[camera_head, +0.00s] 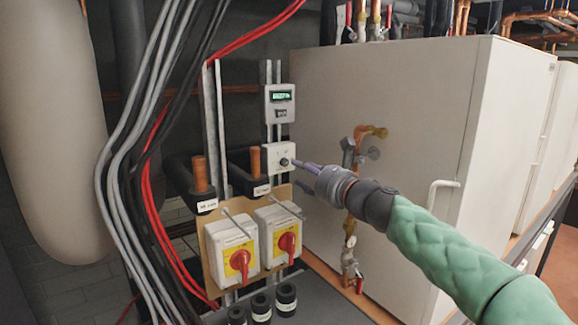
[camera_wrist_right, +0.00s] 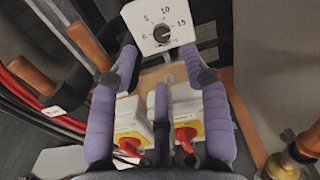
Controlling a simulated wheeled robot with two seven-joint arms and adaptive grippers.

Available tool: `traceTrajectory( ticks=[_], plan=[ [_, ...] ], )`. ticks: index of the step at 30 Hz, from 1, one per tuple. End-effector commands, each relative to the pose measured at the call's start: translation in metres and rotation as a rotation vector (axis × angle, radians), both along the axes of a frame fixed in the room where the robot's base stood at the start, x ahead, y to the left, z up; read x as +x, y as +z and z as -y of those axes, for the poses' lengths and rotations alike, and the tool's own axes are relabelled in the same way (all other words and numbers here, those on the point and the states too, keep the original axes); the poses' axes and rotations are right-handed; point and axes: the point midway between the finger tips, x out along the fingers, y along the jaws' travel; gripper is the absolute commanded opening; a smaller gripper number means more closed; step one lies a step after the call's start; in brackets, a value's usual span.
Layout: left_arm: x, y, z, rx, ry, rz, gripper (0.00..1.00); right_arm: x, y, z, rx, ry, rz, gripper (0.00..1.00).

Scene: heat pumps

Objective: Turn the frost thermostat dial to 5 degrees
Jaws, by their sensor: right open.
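The frost thermostat is a small white box (camera_head: 279,157) with a dark round dial (camera_head: 285,162), fixed to the rail below a box with a green display. In the right wrist view its white face shows 5, 10 and 15 around the dark dial (camera_wrist_right: 162,35). Which mark the dial points to is too small to tell. My right gripper (camera_head: 296,163) is close in front of the thermostat, to the right of the dial. Its purple fingers (camera_wrist_right: 160,54) are spread and empty, with the dial beyond and between their tips; contact cannot be told. My left gripper is out of view.
A display box (camera_head: 281,103) sits above the thermostat. Two switch boxes with red handles (camera_head: 239,263) (camera_head: 287,243) are below. Cables (camera_head: 150,110) hang at left. A large white cabinet (camera_head: 400,105) and a brass valve (camera_head: 350,270) stand at right.

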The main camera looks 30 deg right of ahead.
Motion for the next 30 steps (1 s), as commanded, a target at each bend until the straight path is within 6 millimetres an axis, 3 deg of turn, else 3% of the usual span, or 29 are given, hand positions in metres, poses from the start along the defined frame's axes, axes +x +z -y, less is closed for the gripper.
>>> traceTrajectory(
  ticks=[6, 12, 26, 30],
  plan=[
    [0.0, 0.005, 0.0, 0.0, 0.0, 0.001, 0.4, 0.041, -0.001, -0.004, 0.001, 0.003, -0.003, 0.48],
    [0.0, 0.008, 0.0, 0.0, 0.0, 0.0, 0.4, 0.064, -0.001, -0.005, 0.0, 0.001, -0.002, 0.48],
    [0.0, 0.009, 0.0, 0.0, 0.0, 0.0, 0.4, 0.073, -0.001, -0.006, -0.001, 0.0, -0.001, 0.48],
    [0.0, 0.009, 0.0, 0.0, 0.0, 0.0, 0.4, 0.073, -0.001, -0.006, -0.001, 0.0, -0.002, 0.08]
  ],
)
